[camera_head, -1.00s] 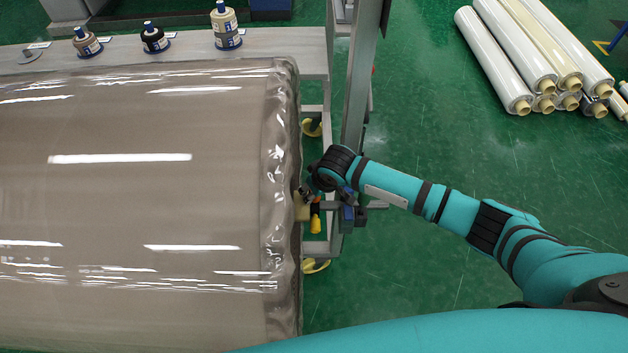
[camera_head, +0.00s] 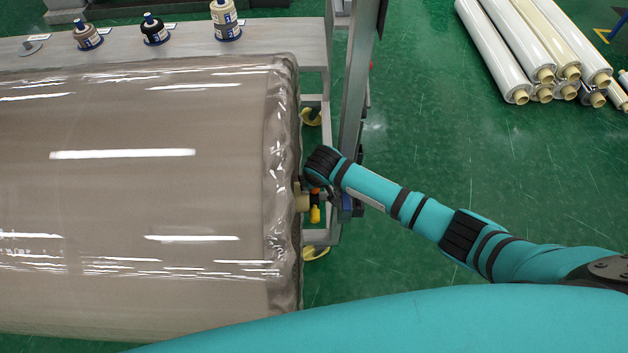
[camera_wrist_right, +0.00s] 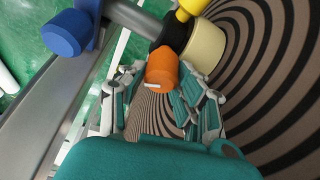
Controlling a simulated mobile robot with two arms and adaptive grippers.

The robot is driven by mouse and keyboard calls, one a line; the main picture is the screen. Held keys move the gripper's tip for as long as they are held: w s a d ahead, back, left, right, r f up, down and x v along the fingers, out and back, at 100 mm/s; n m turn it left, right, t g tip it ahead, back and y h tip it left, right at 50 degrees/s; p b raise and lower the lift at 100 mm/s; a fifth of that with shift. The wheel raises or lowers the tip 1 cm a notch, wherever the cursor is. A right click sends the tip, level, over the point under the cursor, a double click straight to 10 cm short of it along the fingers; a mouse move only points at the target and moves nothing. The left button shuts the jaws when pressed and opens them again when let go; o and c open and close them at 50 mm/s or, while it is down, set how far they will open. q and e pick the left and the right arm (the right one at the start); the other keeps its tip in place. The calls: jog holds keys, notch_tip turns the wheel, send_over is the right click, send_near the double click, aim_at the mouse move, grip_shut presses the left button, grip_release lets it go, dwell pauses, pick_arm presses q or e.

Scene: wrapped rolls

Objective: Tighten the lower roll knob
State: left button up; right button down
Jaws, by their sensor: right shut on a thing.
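An orange knob (camera_wrist_right: 162,68) sits on a dark shaft by the cream core (camera_wrist_right: 205,45) of a wrapped roll. My right gripper (camera_wrist_right: 160,88) is shut on the orange knob, one finger on each side of it. In the head view my right wrist covers the gripper at the roll's right end; only a sliver of orange (camera_head: 314,190) shows. A yellow knob (camera_head: 315,214) and a blue knob (camera_head: 346,207) sit close by on the same mount; both also appear at the top of the wrist view. My left gripper is not in view.
The large film-wrapped roll (camera_head: 140,190) fills the left. A grey metal upright (camera_head: 355,100) stands close beside my wrist. Several white rolls (camera_head: 510,50) lie stacked at the upper right. Green floor at right is open.

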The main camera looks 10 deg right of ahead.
jog(key=c, duration=0.9)
grip_release()
jog(key=shift+c, duration=0.2)
jog(key=v, duration=1.2)
